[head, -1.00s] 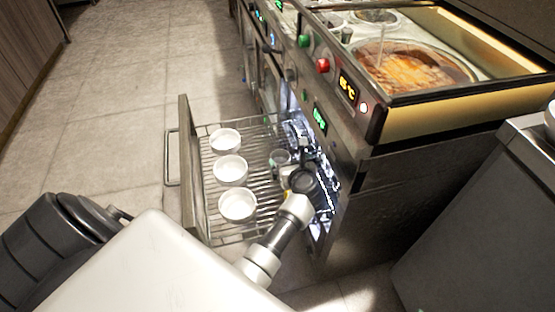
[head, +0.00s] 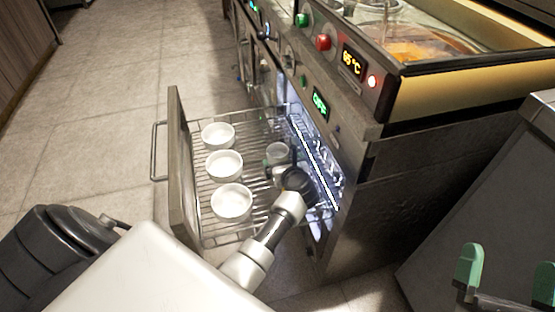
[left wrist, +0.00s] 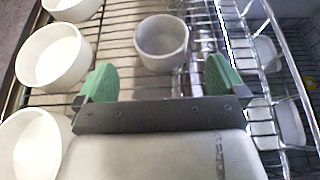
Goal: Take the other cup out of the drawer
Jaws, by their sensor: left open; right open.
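A small grey cup (head: 277,153) stands upright on the wire rack of the pulled-out drawer (head: 178,170), on the side nearer the cabinet. In the left wrist view the cup (left wrist: 162,45) is just ahead of my left gripper (left wrist: 160,72), roughly centred between its green fingers. The fingers are open and the cup looks apart from them. In the head view my left gripper (head: 281,172) is low over the rack, mostly hidden by its own wrist. My right gripper (head: 510,278) is open and empty at the lower right, outside the drawer.
Three white bowls stand in a row along the drawer front: a far one (head: 218,135), a middle one (head: 224,164) and a near one (head: 231,202). The steel cabinet (head: 355,140) borders the drawer on the right. The floor (head: 110,110) left of the drawer is clear.

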